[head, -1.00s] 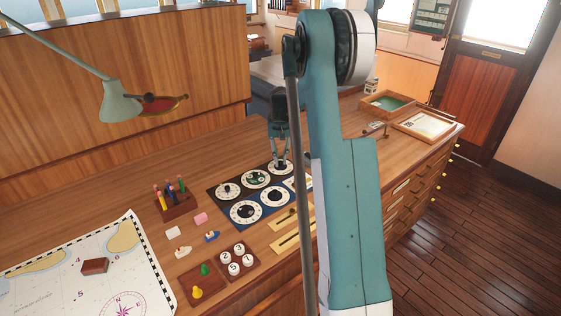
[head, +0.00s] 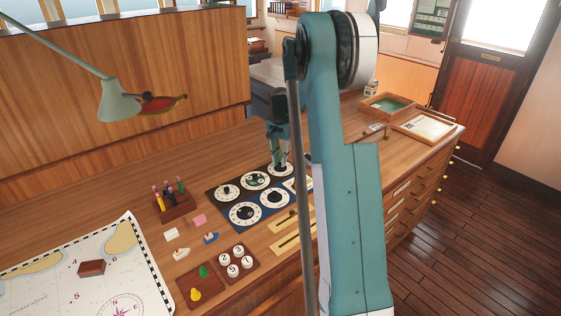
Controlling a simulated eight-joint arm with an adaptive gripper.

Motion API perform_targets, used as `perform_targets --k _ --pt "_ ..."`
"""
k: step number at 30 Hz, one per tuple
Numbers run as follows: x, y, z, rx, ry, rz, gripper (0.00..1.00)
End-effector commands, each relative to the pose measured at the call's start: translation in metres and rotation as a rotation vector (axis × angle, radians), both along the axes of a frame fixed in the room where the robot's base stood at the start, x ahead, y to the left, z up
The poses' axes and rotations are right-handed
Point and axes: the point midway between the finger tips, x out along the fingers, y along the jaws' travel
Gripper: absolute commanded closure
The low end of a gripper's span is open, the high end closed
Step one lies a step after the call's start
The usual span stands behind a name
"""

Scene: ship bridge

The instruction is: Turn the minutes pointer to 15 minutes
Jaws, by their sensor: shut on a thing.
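A dark board (head: 236,206) on the desk carries several round white dials. My gripper (head: 280,163) points down at the back right dial (head: 277,171), its fingers together at the dial's middle. It is shut on a small part there, which looks like the dial's pointer; the fingers hide most of it. The dial markings are too small to read, so I cannot tell which dial is for minutes or where its pointer stands. Other dials show in the back middle (head: 255,180), back left (head: 227,192), front left (head: 245,214) and front right (head: 273,198).
A lamp (head: 119,101) hangs at upper left. Trays (head: 388,105) stand at the back right.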

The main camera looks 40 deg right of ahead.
Motion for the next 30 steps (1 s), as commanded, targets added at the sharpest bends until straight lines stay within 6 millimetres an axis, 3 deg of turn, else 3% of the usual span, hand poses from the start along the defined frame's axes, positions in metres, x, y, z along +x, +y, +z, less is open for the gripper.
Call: perform_targets --k 10,11,14,30 --pt "0.0009 -0.0005 0.0007 -0.001 -0.001 -0.002 0.98" --pt "0.001 -0.0005 0.0008 -0.001 -0.001 -0.002 0.82" --pt "0.0008 -0.0004 0.0006 -0.001 -0.001 -0.002 0.71" --pt "0.0002 -0.0002 0.01 0.0 0.0 -0.001 0.71"
